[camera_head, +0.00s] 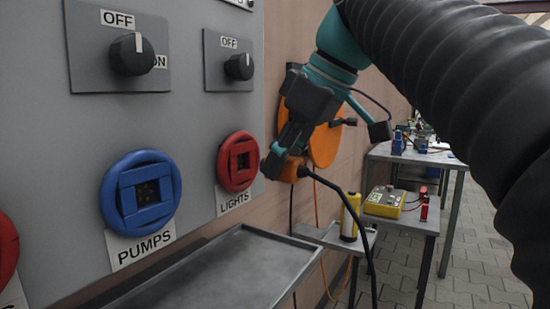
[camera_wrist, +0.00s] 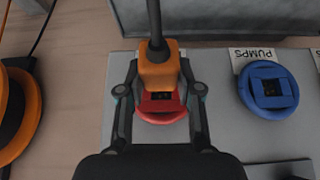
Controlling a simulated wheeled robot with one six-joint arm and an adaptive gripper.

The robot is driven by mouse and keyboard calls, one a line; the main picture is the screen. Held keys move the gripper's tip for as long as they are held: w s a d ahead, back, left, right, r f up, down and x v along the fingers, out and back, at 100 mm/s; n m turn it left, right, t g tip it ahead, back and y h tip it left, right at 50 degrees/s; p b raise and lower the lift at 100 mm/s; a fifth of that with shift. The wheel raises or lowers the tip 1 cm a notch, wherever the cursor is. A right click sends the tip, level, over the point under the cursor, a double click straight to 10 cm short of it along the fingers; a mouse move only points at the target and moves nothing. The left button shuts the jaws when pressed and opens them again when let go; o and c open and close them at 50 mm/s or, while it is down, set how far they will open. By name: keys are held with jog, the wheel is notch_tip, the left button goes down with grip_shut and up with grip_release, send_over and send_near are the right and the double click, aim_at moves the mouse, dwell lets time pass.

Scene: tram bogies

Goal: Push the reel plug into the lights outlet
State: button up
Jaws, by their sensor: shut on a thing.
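The reel plug (camera_head: 291,168) is orange with a black cable. My gripper (camera_head: 276,163) is shut on it, just right of the lights outlet. The lights outlet (camera_head: 238,161) is a red round socket with a square centre, above the LIGHTS label (camera_head: 234,202) on the grey panel. In the wrist view the plug (camera_wrist: 158,72) sits between the fingers of my gripper (camera_wrist: 158,92), its front end over the red lights outlet (camera_wrist: 160,112). The plug hides part of the outlet there. In the head view the plug appears apart from the outlet's face.
The blue pumps outlet (camera_head: 141,193) is left of the lights outlet. Switch knobs (camera_head: 239,67) are above. A grey tray (camera_head: 215,269) juts out below. An orange reel (camera_head: 325,140) is on the wall behind. Tables with a yellow box (camera_head: 385,201) stand at right.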

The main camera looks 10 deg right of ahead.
jog(key=shift+w+a, duration=0.6)
jog(key=shift+a, duration=0.15)
jog(key=shift+w+a, duration=0.55)
jog(key=shift+a, duration=0.2)
jog(key=shift+p, duration=0.75)
dwell(0.9)
jog(key=shift+w+a, duration=0.25)
dwell(0.5)
jog(key=o, duration=1.1)
jog(key=shift+o, duration=0.2)
jog(key=shift+v, duration=3.7)
jog(key=shift+s+a, duration=0.1)
